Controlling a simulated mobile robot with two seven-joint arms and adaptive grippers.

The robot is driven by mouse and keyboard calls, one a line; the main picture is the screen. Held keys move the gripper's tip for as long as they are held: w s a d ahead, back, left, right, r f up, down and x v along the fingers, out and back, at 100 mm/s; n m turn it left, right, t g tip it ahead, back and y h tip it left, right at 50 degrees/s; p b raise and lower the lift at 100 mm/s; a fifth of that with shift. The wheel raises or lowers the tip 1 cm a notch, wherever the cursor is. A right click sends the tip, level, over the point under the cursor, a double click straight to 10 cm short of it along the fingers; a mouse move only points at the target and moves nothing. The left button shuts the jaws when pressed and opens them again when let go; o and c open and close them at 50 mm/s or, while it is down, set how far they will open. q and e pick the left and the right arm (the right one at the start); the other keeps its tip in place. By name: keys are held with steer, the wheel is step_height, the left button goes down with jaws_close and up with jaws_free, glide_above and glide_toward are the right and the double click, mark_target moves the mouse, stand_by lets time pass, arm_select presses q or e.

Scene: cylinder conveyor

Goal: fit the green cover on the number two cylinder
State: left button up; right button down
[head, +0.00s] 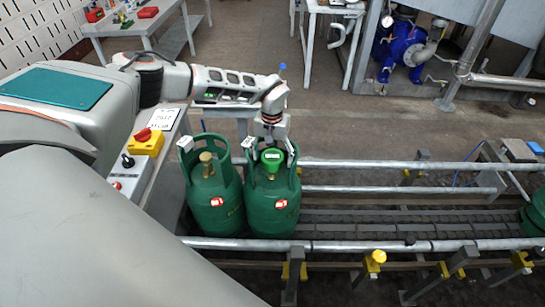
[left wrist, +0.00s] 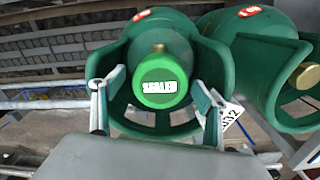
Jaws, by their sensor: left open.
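Two green cylinders stand upright side by side on the conveyor in the head view. The left cylinder (head: 216,203) has a bare brass valve (head: 206,160). The right cylinder (head: 272,207) has the bright green cover (head: 272,156) at its valve. In the left wrist view, the cover (left wrist: 163,83) reads "SEALED", and brass (left wrist: 158,48) shows just beyond its edge. My left gripper (head: 269,148) is open over the right cylinder, one finger on each side of the cover with gaps. Whether the cover is fully seated cannot be told. No cylinder number is legible. My right gripper is not in view.
Tall collars with handle openings surround the valves, close to my left fingers. Metal rails (head: 400,245) run along the conveyor (head: 400,222), whose middle is free. Another green cylinder (head: 535,213) shows at the right edge. A control box with a red button (head: 145,142) stands at left.

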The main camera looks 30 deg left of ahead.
mark_target(272, 156)
arm_select(q)
step_height(272, 156, up, 12)
stand_by(0.5)
stand_by(0.4)
